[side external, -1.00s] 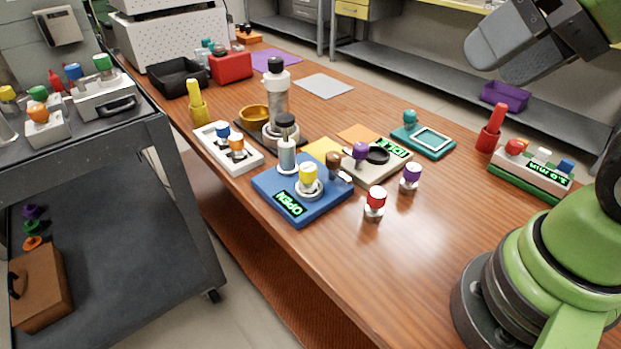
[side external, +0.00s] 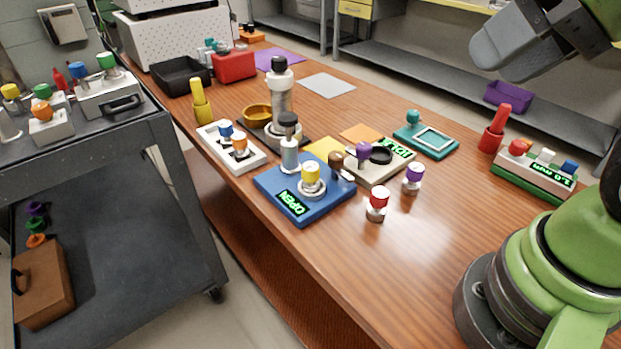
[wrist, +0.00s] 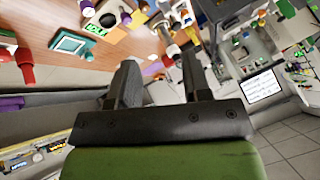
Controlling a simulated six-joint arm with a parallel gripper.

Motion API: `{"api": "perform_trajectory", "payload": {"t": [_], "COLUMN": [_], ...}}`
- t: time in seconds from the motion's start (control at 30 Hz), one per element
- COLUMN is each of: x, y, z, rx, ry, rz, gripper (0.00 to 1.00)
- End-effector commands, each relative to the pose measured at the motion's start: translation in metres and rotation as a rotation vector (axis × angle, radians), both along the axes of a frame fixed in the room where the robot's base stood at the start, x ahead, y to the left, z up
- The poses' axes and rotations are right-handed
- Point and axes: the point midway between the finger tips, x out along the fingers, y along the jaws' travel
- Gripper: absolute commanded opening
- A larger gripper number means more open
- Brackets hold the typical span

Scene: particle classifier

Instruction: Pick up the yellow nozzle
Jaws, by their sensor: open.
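A small yellow-capped nozzle (side external: 311,173) stands upright in a pale ring on the blue station (side external: 325,207), whose display reads OPEN. It is at the near-left part of the wooden table in the side view. My gripper (side external: 492,55) is high at the upper right, well apart from the nozzle. In the wrist view my gripper (wrist: 160,60) has its two dark fingers spread with nothing held between them. The wrist view is tilted, and I cannot make out the nozzle there with certainty.
A black-topped post (side external: 289,150) stands beside the nozzle on the station. Red-capped (side external: 377,204) and purple-capped (side external: 413,179) pieces stand nearby. A beige IDLE station (side external: 378,168) is behind. The white rack (side external: 230,148) is left.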

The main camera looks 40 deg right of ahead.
Motion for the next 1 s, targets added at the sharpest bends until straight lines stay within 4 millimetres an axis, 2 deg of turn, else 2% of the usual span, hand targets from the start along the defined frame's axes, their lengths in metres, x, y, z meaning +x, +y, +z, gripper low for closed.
{"api": "perform_trajectory", "payload": {"t": [0.17, 0.37, 0.57, 0.7, 0.83, 1.0], "x": [0.031, 0.093, 0.154, 0.186, 0.204, 0.213], "y": [-0.003, 0.001, 0.018, 0.036, 0.05, 0.058], "z": [-0.003, -0.023, -0.07, -0.114, -0.151, -0.177], "rx": [-0.013, -0.065, -0.141, -0.191, -0.222, -0.239], "ry": [0.106, 0.239, 0.311, 0.327, 0.323, 0.315], "rz": [-0.074, -0.218, -0.349, -0.423, -0.468, -0.5], "gripper": [0.44, 0.44, 0.44, 0.44, 0.44, 0.44]}}
